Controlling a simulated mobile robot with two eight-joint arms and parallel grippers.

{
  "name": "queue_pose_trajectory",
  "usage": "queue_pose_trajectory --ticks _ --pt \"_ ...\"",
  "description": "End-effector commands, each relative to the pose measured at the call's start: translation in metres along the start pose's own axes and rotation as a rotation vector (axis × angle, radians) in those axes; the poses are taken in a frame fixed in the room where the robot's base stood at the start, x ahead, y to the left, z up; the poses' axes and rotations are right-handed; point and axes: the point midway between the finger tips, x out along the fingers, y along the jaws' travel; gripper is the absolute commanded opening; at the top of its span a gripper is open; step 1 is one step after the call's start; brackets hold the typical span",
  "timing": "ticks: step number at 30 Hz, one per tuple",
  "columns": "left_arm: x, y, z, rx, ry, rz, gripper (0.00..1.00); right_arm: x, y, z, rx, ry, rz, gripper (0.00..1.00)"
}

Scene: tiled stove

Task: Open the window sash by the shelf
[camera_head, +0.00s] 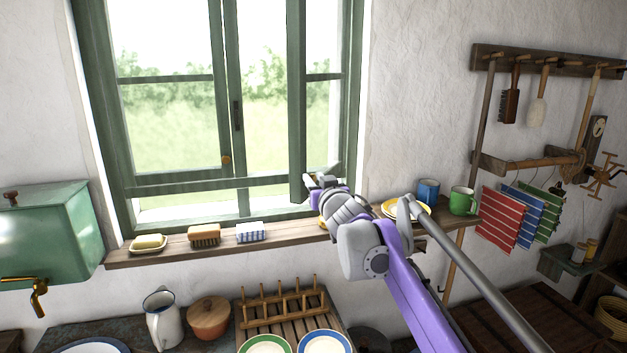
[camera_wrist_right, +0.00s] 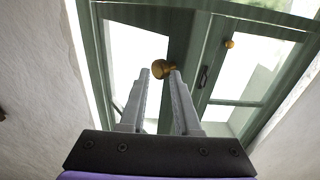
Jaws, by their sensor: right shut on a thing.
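The green window (camera_head: 232,188) has two sashes. The right sash (camera_head: 297,100) stands ajar, swung inward, its free edge apart from the left sash (camera_head: 222,90). In the right wrist view the right sash's brass knob (camera_wrist_right: 160,69) sits between the fingertips of my right gripper (camera_wrist_right: 160,75), which is shut on it. In the head view my right gripper (camera_head: 312,181) is at the lower free edge of this sash and hides the knob. The left sash has its own brass knob (camera_head: 226,160), also seen in the right wrist view (camera_wrist_right: 229,43). My left gripper is not in view.
The sill shelf (camera_head: 180,249) below holds a soap dish (camera_head: 148,243), a brush (camera_head: 204,235) and a folded cloth (camera_head: 251,232). Yellow plates, a blue mug (camera_head: 428,191) and a green mug (camera_head: 462,201) stand right of the window, close to my right arm.

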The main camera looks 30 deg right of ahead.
Motion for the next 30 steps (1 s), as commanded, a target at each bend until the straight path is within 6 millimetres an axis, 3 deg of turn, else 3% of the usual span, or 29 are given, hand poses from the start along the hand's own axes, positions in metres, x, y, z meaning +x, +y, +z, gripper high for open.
queue_pose_trajectory --ticks 1,10,11,15,30 --pt "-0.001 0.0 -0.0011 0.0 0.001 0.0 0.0 0.0019 0.0126 -0.0034 0.002 0.0 0.021 0.0" --pt "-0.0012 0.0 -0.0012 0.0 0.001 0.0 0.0 0.0019 0.0126 -0.0043 0.003 0.001 0.02 0.0" --pt "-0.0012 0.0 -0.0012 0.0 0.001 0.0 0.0 0.0019 0.0125 -0.0044 0.003 0.001 0.02 0.34" --pt "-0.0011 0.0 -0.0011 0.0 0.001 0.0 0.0 0.0018 0.0123 -0.0034 0.003 0.0 0.02 0.6" --pt "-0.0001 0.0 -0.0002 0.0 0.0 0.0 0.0 0.0012 0.0122 0.0003 -0.002 -0.003 0.02 0.6"
